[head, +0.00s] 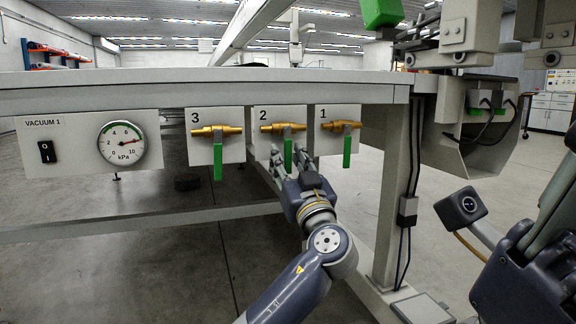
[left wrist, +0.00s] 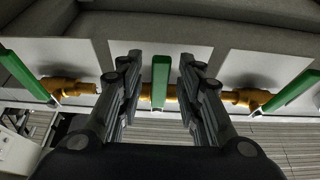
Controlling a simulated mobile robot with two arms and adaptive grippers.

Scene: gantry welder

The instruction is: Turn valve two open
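Valve two is a brass valve (head: 283,128) on the white plate marked 2, under the table edge in the head view. Its green lever (head: 288,156) hangs straight down, across the horizontal brass body. My left gripper (head: 290,152) reaches up from below with its fingers around the lever. In the left wrist view the fingers (left wrist: 160,88) are apart, one on each side of the green lever (left wrist: 160,80), with gaps visible on both sides. Part of my right arm and hand (head: 535,235) shows at the right edge of the head view; its fingertips are not clear.
Valve 3 (head: 216,131) is left of valve two and valve 1 (head: 342,126) is right; both green levers hang down. A vacuum panel with a gauge (head: 123,142) is farther left. A table leg (head: 391,190) stands right of the valves.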

